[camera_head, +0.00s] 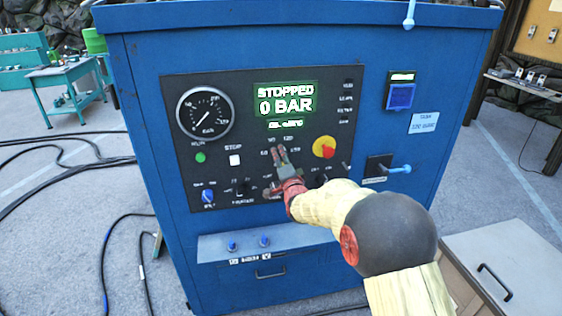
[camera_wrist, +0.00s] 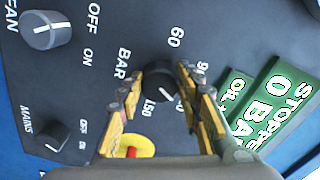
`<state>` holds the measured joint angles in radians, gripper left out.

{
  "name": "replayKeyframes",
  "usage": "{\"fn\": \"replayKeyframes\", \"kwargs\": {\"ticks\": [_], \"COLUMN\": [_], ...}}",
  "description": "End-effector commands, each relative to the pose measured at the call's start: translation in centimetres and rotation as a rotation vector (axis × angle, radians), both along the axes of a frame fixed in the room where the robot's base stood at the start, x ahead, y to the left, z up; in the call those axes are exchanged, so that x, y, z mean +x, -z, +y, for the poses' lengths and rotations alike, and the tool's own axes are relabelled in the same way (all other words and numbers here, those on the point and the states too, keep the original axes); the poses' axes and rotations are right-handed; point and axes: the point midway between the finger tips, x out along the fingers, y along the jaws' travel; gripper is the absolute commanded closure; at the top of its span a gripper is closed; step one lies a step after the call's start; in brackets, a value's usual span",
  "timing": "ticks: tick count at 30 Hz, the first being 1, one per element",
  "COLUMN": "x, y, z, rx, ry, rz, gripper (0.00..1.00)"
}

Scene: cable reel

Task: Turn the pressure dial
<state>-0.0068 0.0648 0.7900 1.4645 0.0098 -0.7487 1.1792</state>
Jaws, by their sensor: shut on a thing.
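The pressure dial (camera_wrist: 158,85) is a black knob with a white pointer line on the dark panel, beside the word BAR. In the wrist view its pointer line slants to the lower right, between the visible 90 and the 150 mark. My gripper (camera_wrist: 161,78) has its yellow fingers on either side of the knob, shut on it. In the head view my gripper (camera_head: 283,162) covers the dial, and only part of its number scale shows above. The green display (camera_head: 285,103) reads STOPPED and 0 BAR.
A red-and-yellow switch (camera_head: 324,147) sits right of the dial. The FAN knob (camera_wrist: 45,30) is near the dial. A cabinet (camera_head: 510,262) stands at lower right.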

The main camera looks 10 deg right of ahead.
Motion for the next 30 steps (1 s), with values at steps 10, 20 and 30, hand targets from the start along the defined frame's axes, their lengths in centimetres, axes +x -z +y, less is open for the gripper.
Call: {"fn": "replayKeyframes", "kwargs": {"ticks": [10, 20, 30], "x": [-0.01, -0.01, 0.00], "y": [0.07, 0.05, 0.01], "z": [-0.05, -0.04, -0.02], "rx": [0.012, 0.011, 0.011], "ry": [0.001, 0.000, 0.000], "rz": [0.002, 0.001, 0.000], "gripper": [0.90, 0.54, 0.46]}}
